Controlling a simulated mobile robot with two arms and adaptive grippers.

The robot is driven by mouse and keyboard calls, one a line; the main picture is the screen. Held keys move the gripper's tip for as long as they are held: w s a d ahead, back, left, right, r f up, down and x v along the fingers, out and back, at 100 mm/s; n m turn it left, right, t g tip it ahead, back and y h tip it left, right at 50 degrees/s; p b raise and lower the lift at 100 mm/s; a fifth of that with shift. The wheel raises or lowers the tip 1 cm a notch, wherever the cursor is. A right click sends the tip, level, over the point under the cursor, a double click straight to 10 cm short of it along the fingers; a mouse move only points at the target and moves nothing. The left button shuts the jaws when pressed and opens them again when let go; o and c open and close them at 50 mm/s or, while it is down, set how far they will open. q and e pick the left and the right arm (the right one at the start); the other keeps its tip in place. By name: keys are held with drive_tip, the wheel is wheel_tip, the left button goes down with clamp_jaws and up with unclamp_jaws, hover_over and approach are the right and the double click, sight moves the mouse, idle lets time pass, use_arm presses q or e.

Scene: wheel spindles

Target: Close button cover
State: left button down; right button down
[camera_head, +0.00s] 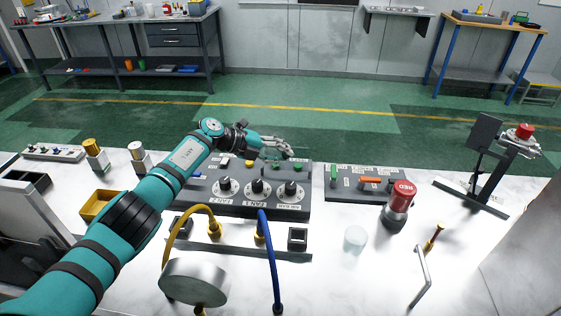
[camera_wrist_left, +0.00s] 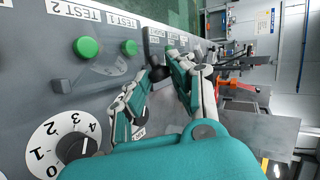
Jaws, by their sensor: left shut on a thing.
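The grey control panel (camera_head: 230,205) stands on the white table with black-and-white knobs along its front. My left gripper (camera_head: 282,150) is over its back edge, above the green buttons (camera_head: 298,168). In the left wrist view, the fingers (camera_wrist_left: 160,62) close around a dark round thing (camera_wrist_left: 160,76), partly hidden between them. A translucent grey piece (camera_wrist_left: 103,70) lies near two green buttons (camera_wrist_left: 87,47); I cannot tell whether it is a button cover. My right gripper is not seen.
A second panel (camera_head: 345,185) with green and orange controls stands to the right. Yellow (camera_head: 178,232) and blue (camera_head: 270,265) cables cross the front.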

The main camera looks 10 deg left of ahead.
use_arm(q)
drive_tip(key=shift+w, duration=0.1)
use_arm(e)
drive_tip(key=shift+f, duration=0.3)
use_arm(q)
drive_tip(key=c, duration=1.1)
unclamp_jaws()
drive_tip(key=shift+c, duration=0.2)
drive_tip(key=shift+a, duration=0.1)
drive_tip(key=v, duration=1.2)
drive_tip(key=shift+w, duration=0.1)
